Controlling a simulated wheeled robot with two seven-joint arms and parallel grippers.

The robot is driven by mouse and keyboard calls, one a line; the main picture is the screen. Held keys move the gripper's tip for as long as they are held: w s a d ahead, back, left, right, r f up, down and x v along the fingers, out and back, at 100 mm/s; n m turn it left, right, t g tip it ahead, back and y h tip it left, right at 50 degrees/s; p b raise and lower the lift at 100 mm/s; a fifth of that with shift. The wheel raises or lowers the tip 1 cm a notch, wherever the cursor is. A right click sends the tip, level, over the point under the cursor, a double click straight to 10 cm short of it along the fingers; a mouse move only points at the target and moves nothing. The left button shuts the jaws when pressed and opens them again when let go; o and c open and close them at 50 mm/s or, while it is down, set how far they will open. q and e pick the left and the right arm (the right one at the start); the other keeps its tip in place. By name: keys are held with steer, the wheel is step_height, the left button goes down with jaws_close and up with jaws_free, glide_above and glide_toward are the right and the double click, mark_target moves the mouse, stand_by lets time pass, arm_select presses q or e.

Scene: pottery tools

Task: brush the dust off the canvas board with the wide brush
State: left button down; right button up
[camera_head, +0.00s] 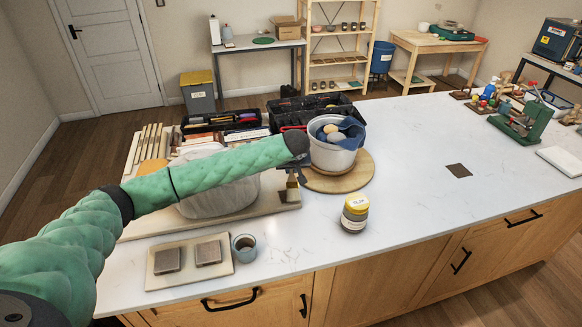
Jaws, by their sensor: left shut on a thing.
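The canvas board (226,219) lies flat on the white worktop, a pale board largely hidden behind my left arm. A pale grey-white lump or wrapped form (222,202) stands on it. My left gripper (296,172) is over the board's right end, beside the white bucket. It is shut on the wide brush (292,188), a small tan piece pointing down close to the board. Whether the bristles touch the board cannot be told. A dark patch shows at the brush's lower end. Dust is too fine to make out. My right gripper is not in view.
A white bucket (333,155) with blue cloth stands on a round wooden board (350,180) close right of the gripper. A yellow-lidded jar (355,214), a small cup (244,247) and a tile board (160,286) sit in front. The worktop's right middle is mostly clear.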

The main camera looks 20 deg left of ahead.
arm_select(q)
steer(key=shift+f, duration=0.55)
stand_by(0.4)
steer(key=shift+w+a+r, duration=0.15)
steer(key=shift+w+a, duration=0.2)
steer(key=shift+w, duration=0.4)
steer(key=shift+w+a+f, duration=0.1)
steer(key=shift+w+a, duration=0.15)
steer(key=shift+w, duration=0.3)
steer(key=shift+w+a+f, duration=0.1)
steer(key=shift+w+a, duration=0.15)
steer(key=shift+w, duration=0.35)
steer(key=shift+w+a+f, duration=0.1)
steer(key=shift+w+a, duration=0.15)
steer(key=shift+w, duration=0.3)
steer(key=shift+w+a+r, duration=0.1)
steer(key=shift+w+a, duration=0.1)
steer(key=shift+w, duration=0.25)
steer(key=shift+w+a+r, duration=0.1)
steer(key=shift+w+a, duration=0.1)
steer(key=shift+w, duration=0.2)
steer(key=shift+w+a+f, duration=0.1)
steer(key=shift+w+f, duration=0.05)
steer(key=shift+w, duration=0.05)
steer(key=shift+p, duration=0.3)
